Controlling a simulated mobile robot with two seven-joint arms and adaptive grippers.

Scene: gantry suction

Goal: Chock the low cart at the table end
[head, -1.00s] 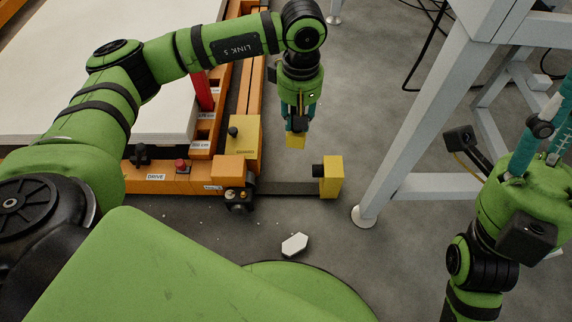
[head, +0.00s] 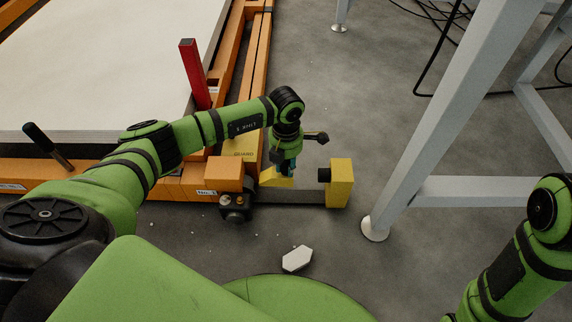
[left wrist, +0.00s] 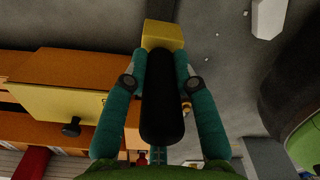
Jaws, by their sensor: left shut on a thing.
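The low cart (head: 130,172) is an orange frame at the left, with an orange corner block (head: 223,174) and a dark wheel (head: 236,205) at its near right corner. My left gripper (head: 289,168) is shut on the black handle (left wrist: 160,95) of a yellow chock (head: 272,178). In the left wrist view the chock (left wrist: 162,35) shows beyond the fingertips. It is low, just right of the corner block; whether it touches the floor or the wheel I cannot tell. My right arm shows at the lower right, its gripper out of frame.
A yellow end block (head: 341,184) with a black stub stands on a dark bar (head: 288,197) right of the chock. A grey frame leg (head: 415,150) rises further right. A white piece (head: 298,258) lies on the floor. A red post (head: 194,75) stands at the cart's edge.

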